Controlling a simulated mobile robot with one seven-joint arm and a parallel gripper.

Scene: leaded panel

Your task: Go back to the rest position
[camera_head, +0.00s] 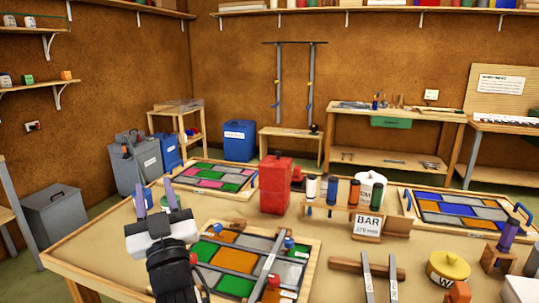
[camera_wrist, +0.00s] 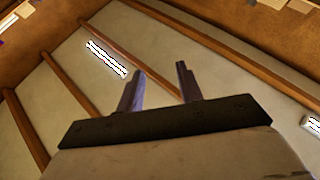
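My gripper (camera_head: 156,186) is raised over the front left of the table in the head view, pointing up and away. Its two purple-grey fingers stand apart with nothing between them. In the wrist view the gripper (camera_wrist: 160,72) is also open and empty. Behind the fingers there is a pale ceiling (camera_wrist: 75,75) with wooden beams and a bright light strip.
Grey bins (camera_head: 58,218) stand on the floor at left. The table's left edge is mostly clear.

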